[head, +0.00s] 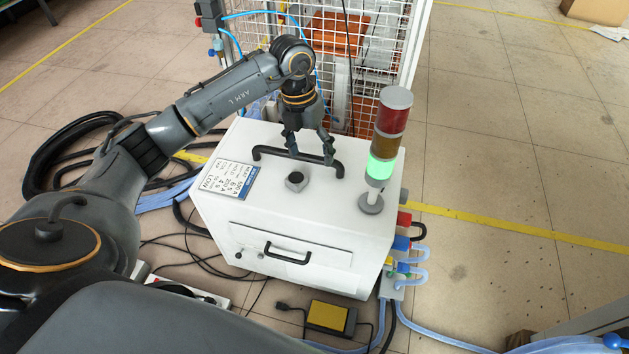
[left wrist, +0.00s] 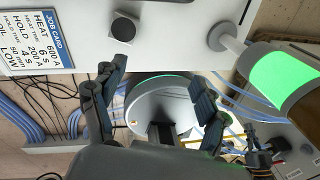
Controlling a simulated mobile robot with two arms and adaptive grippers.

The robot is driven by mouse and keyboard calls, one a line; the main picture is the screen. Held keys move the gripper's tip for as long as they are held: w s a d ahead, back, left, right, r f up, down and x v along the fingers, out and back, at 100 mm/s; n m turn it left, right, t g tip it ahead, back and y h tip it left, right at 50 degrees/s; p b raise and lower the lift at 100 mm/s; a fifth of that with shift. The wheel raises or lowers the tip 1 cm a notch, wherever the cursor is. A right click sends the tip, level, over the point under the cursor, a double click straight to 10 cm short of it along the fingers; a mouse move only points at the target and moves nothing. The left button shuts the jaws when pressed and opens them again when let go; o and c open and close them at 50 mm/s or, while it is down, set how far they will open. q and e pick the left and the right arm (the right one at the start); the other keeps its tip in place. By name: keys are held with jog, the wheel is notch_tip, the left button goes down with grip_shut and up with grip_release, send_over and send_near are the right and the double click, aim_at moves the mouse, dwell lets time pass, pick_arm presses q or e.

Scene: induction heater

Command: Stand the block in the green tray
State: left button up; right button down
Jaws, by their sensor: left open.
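I cannot make out a block or a green tray in either view. My left gripper (head: 308,152) hangs open, fingers down, over the back of the white heater cabinet (head: 300,217), near the black rear handle (head: 268,153). Nothing shows between its fingers in the head view. In the left wrist view the open fingers (left wrist: 160,74) frame a round grey disc (left wrist: 150,100) with a thin green edge; I cannot tell what it is. My right gripper is not in view.
On the cabinet stand a dark knob (head: 295,181), a job card (head: 229,179) and a signal tower (head: 388,140) lit green. A wire mesh fence (head: 372,48) rises behind. Cables and a yellow-topped pedal (head: 328,317) lie on the floor; the floor at right is mostly clear.

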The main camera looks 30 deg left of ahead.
pick_arm(q)
jog(key=w+a+r+n+y, duration=0.1)
jog(key=a+r+y, duration=0.1)
jog(key=a, duration=0.3)
jog(key=b, duration=0.1)
send_over(296, 177)
notch_tip(296, 177, down, 5)
jog(key=shift+w+a+f, duration=0.1)
jog(key=shift+f, duration=0.05)
notch_tip(296, 177, down, 3)
jog(key=shift+f+b, duration=0.1)
jog(key=shift+b, duration=0.3)
notch_tip(296, 177, down, 5)
jog(key=shift+f+b, duration=0.1)
jog(key=shift+b, duration=0.65)
jog(key=shift+f, duration=0.15)
grip_shut()
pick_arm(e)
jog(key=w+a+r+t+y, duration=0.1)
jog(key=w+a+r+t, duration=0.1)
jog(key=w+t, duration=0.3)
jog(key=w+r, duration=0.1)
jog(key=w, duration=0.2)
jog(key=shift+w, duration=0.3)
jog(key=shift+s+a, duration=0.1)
